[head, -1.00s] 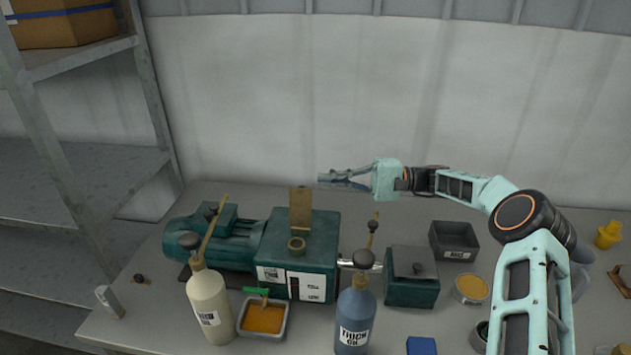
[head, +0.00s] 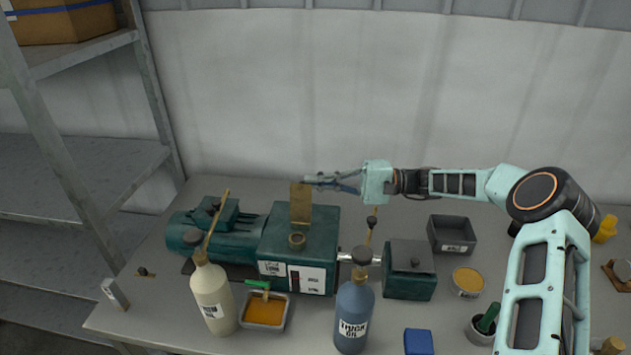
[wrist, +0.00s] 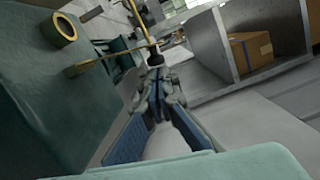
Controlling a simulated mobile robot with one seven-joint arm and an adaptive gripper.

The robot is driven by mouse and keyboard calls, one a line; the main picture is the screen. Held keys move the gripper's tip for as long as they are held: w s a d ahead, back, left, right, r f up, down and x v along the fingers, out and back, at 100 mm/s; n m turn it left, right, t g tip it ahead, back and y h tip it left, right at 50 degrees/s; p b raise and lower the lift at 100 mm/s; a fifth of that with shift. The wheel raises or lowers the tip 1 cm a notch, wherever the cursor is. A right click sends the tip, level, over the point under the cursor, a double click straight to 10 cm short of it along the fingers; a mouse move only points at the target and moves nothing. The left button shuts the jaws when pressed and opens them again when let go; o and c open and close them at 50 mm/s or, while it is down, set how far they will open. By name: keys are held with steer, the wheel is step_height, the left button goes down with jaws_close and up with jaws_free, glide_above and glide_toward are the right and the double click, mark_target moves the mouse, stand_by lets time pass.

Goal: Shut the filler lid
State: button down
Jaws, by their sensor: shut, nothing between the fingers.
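The filler lid (head: 301,205) is a brass flap standing upright, open, on top of the green gearbox housing (head: 325,222). The round brass filler neck (head: 297,240) is uncovered in front of it. In the wrist view the lid (wrist: 108,58) shows nearly edge-on, with the neck (wrist: 62,30) at upper left. My gripper (head: 308,180) is shut and empty, its tips at the lid's upper edge, pointing left. The fingertips (wrist: 154,80) also show in the wrist view near the lid's free end. I cannot tell whether they touch it.
A cream bottle (head: 212,298) and a blue thick oil bottle (head: 353,315) stand in front of the machine. A tray of orange liquid (head: 265,311) lies between them. A green box (head: 410,270) and grey bin (head: 453,236) stand right. The wall is behind; shelving (head: 80,165) is left.

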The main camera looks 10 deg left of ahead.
steer(key=shift+s+r+n+b, duration=0.2)
steer(key=shift+s+n+b, duration=0.15)
steer(key=shift+n+b, duration=0.35)
steer(key=s+r+n+t+h+b, duration=0.1)
steer(key=s+n+b, duration=0.5)
steer(key=n+b, duration=0.4)
steer(key=shift+s+d+r+h+b, duration=0.2)
steer(key=shift+s+h+b, duration=0.15)
steer(key=shift+b, duration=1.85)
